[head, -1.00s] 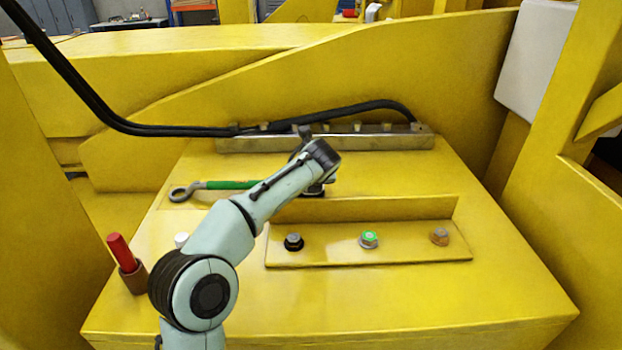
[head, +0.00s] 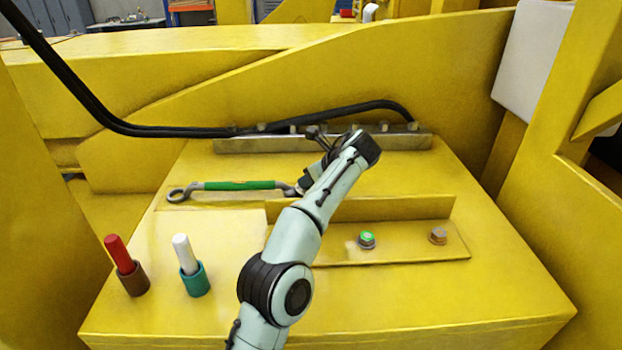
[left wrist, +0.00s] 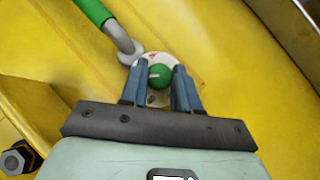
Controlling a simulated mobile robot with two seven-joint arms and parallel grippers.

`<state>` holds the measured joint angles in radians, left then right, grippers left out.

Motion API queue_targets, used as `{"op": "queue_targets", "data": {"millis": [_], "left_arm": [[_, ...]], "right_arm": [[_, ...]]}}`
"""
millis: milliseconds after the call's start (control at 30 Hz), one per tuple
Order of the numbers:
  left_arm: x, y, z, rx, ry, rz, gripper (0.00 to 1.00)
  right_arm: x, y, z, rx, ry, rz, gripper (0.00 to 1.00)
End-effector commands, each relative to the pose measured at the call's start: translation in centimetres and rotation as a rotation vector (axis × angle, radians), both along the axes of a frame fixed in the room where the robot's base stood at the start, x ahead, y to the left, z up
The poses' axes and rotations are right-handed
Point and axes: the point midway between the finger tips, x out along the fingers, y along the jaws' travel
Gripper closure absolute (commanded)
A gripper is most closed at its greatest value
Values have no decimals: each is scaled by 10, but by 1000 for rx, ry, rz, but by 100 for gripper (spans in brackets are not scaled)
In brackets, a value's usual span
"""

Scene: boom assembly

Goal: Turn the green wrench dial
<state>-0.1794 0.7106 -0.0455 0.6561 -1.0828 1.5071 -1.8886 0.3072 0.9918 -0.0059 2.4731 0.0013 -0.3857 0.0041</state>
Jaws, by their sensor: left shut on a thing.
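The green dial (left wrist: 160,77) is a round knob with a pale mark, on a whitish round plate (left wrist: 144,62) in the left wrist view. My left gripper (left wrist: 162,84) is shut on it, with one blue-grey finger on each side. The green-handled wrench (head: 240,185) lies on the yellow surface in the head view. Its ring end (left wrist: 130,52) is beside the dial's plate in the left wrist view. In the head view my left gripper (head: 305,182) is at the wrench's right end, and my arm hides the dial there. My right gripper is not in view.
A yellow bracket (head: 410,254) holds a green-topped bolt (head: 366,240) and a brown bolt (head: 438,236). Red (head: 118,250) and white (head: 184,254) sticks stand in holders at front left. A metal bar (head: 260,144) with black hoses (head: 180,131) runs behind.

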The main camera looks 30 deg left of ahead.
Motion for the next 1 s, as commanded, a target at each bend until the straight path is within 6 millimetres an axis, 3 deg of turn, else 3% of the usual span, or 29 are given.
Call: {"op": "queue_targets", "data": {"millis": [633,667,700,733,1000], "left_arm": [[0,0,1,0,-1,38,100],[0,0,1,0,-1,38,63],[0,0,1,0,-1,38,50],[0,0,1,0,-1,38,44],[0,0,0,0,-1,37,44]], "right_arm": [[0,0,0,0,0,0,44],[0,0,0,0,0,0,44],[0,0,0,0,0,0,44],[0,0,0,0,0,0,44],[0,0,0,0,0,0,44]]}}
